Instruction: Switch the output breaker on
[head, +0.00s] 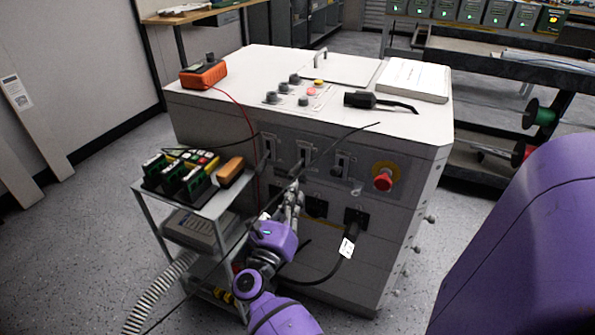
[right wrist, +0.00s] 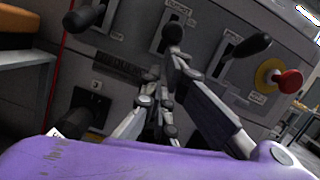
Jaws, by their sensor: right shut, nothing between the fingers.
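The front panel of the grey cabinet carries three breaker levers with black knobs: a left one (right wrist: 84,16), a middle one (right wrist: 173,34) and a right one (right wrist: 250,46). My right gripper (head: 294,187) is shut and empty in front of the panel, just below the middle lever. In the right wrist view its fingertips (right wrist: 168,68) are close under the middle knob; I cannot tell if they touch. My left gripper is not in view.
A red emergency button (head: 383,181) sits right of the levers. Black sockets and a tagged cable (head: 347,247) are below. A small cart (head: 222,206) with terminal blocks stands at left. An orange meter (head: 204,74) and a black connector (head: 362,101) lie on the cabinet top.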

